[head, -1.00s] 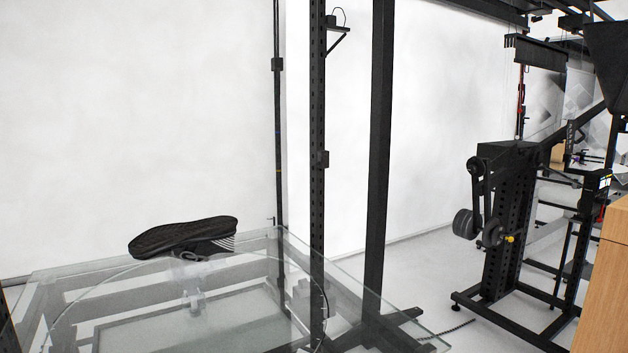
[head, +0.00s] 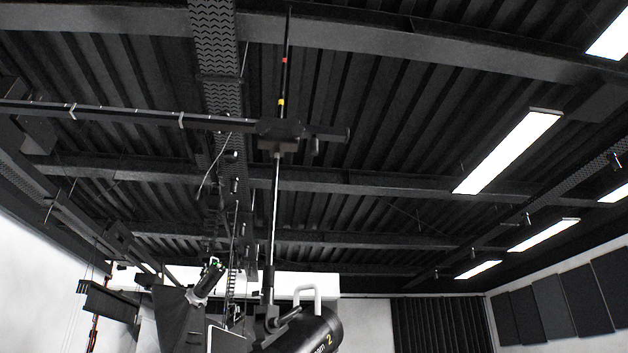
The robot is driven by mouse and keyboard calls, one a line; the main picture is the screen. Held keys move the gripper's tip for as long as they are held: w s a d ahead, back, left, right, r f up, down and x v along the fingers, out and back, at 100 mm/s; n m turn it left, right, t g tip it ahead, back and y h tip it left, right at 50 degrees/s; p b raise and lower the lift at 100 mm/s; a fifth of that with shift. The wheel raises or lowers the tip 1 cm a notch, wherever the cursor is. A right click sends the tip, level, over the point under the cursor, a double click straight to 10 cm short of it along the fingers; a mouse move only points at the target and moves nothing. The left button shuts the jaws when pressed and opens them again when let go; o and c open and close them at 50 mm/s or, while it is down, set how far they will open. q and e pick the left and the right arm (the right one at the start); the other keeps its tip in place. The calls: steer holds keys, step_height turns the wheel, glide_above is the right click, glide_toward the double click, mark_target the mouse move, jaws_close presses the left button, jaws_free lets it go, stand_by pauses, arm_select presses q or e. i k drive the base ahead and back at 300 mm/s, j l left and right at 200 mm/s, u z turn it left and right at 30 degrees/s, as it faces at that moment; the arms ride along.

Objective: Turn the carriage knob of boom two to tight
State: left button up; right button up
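A black horizontal boom (head: 130,113) crosses from the left edge at upper middle. A dark carriage (head: 285,132) sits near its right end. A vertical rod (head: 273,210) runs through or below the carriage and leads down to a black lamp (head: 312,332) marked "2". Above the carriage a thin rod (head: 286,70) carries red and yellow bands. Small dark parts stick out on the carriage's right side. I cannot tell which of them is the knob, or how it is set. Neither of my grippers is in view.
The dark ribbed ceiling with beams (head: 340,40) and bright strip lights (head: 510,150) fills most of the view. Another small lamp (head: 207,279) hangs left of the lamp marked "2". A dark curtain (head: 440,325) hangs at the back. The space right of the carriage looks clear.

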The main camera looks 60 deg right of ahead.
mark_target(297, 131)
steer(key=i+j+z, duration=0.1)
steer(key=z, duration=1.8)
